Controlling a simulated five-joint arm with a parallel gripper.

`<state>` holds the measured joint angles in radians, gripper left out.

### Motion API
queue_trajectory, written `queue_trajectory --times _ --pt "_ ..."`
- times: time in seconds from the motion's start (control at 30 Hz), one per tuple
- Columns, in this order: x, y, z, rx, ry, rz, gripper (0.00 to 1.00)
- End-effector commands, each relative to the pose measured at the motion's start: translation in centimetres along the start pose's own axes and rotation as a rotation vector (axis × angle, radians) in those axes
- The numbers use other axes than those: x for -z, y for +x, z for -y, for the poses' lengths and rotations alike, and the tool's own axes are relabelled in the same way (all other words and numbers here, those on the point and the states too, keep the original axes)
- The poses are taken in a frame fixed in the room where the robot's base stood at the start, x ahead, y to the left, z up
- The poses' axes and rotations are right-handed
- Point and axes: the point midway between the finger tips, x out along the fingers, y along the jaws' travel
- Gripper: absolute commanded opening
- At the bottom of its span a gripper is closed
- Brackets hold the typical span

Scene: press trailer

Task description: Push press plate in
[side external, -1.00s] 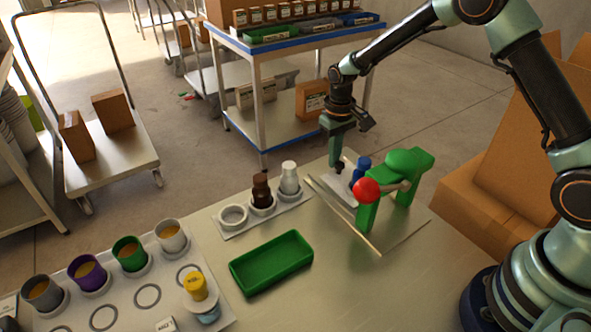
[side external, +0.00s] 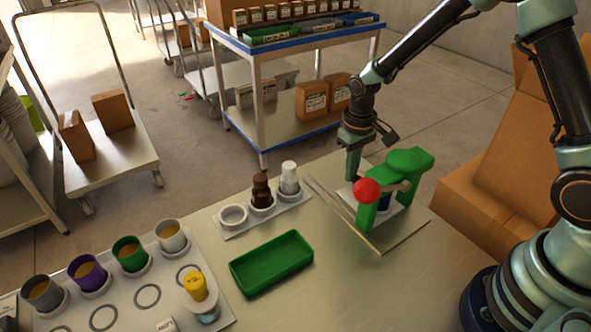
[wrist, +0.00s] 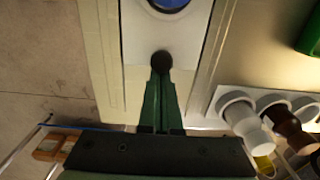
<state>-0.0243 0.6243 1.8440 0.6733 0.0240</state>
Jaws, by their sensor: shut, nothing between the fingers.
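The green press (side external: 408,160) with a red ball (side external: 367,190) on its lever stands on a flat base at the table's far right. The white press plate lies under the press and shows in the wrist view (wrist: 135,75). A blue cup (side external: 384,202) sits on the plate beneath the press, partly hidden by the frame; its edge shows in the wrist view (wrist: 172,3). My gripper (side external: 351,178) is shut and empty, low at the plate's outer end. In the wrist view, its tips (wrist: 160,76) are at a dark round knob (wrist: 161,61); contact is unclear.
A white holder (side external: 291,205) with a brown and a white bottle stands left of the press. A green tray (side external: 271,263) lies in front of it. Several filled cups stand in a rack (side external: 148,294) at the lower left. Cardboard boxes (side external: 515,150) are at the right.

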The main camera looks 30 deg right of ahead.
Motion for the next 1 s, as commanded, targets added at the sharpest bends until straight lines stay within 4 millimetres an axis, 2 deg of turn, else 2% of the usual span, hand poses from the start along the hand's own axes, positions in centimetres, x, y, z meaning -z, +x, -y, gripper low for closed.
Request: queue_trajectory --times 0.13,0.47,0.77,1.0 --pt "-1.0 0.0 0.0 0.000 0.000 0.001 0.00" --pt "-1.1 0.1 0.0 0.000 0.000 0.007 0.00" --pt "-0.2 0.1 0.0 0.000 0.000 0.004 0.00" --pt "-0.1 -2.1 0.0 0.000 0.000 -0.003 0.00"
